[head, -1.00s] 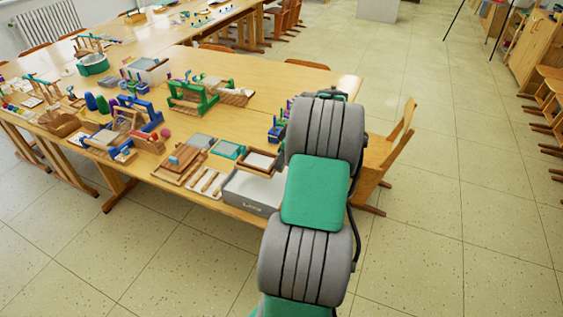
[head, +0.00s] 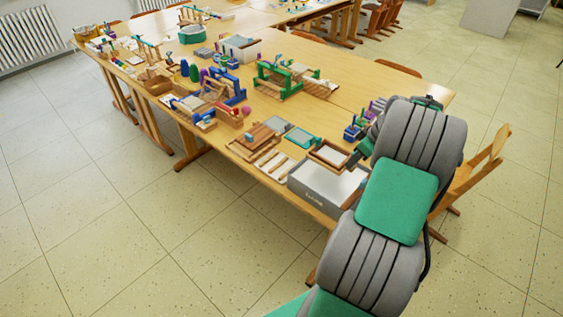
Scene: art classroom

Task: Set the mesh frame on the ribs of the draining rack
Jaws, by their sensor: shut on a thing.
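A brown wooden mesh frame (head: 329,154) with a pale panel shows in the head view, above the back edge of the grey basin. My gripper (head: 354,157) is at its right side, shut on its edge; the fingertips are small and partly hidden by my arm. I cannot tell whether the frame touches the table or basin. What looks like the draining rack, a low wooden piece with pale ribs (head: 271,162), lies near the table's front edge, left of the frame and apart from it.
The grey basin (head: 314,198) stands at the table's front right corner. A green-rimmed frame (head: 301,138), a grey panel (head: 275,124) and a wooden board (head: 252,139) lie close by. A green wooden stand (head: 279,80) is farther back. A chair (head: 487,160) is at right.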

